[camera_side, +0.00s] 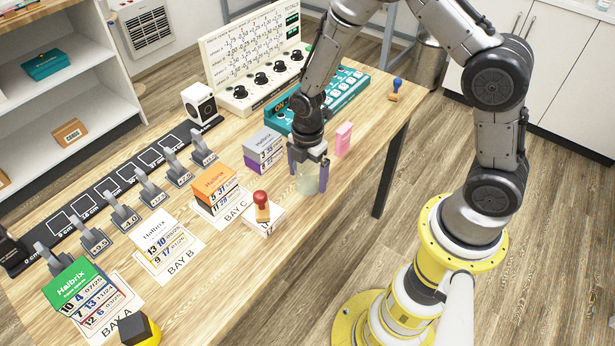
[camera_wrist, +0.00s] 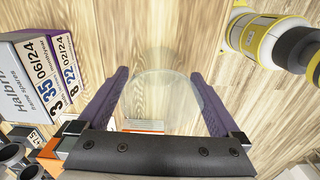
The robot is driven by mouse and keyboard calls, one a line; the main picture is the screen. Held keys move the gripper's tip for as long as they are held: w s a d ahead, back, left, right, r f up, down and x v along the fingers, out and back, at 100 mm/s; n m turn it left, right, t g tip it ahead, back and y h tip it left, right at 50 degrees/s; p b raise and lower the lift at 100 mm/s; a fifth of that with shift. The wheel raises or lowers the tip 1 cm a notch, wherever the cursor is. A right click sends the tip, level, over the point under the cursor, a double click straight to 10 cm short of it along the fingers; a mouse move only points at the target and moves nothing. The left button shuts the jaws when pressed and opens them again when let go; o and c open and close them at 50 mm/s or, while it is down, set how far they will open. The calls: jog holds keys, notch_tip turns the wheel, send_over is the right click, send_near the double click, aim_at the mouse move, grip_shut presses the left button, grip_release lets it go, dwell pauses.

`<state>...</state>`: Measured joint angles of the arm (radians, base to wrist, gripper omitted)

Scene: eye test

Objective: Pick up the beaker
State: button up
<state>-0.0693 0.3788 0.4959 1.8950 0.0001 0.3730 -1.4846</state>
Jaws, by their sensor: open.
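The beaker (camera_side: 307,186) is a clear, see-through vessel standing near the table's right edge in the side view. It also shows faintly in the wrist view (camera_wrist: 168,98), as a pale round outline in the middle. My gripper (camera_side: 308,172) points down over it, with one finger on each side. In the wrist view the purple fingers of my gripper (camera_wrist: 161,74) are apart, with the beaker between them. I cannot tell whether either finger touches the glass. The beaker's upper part is partly hidden by the fingers in the side view.
A purple-and-grey box (camera_side: 264,150) stands close left of my gripper, and a pink block (camera_side: 343,138) close right. A red-handled stamp (camera_side: 262,206) on a white box is nearer the front. A teal keypad (camera_side: 340,98) lies behind. The table ends just right of the beaker.

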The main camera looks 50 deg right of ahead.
jog(key=shift+f, duration=0.2)
jog(key=c, duration=1.1)
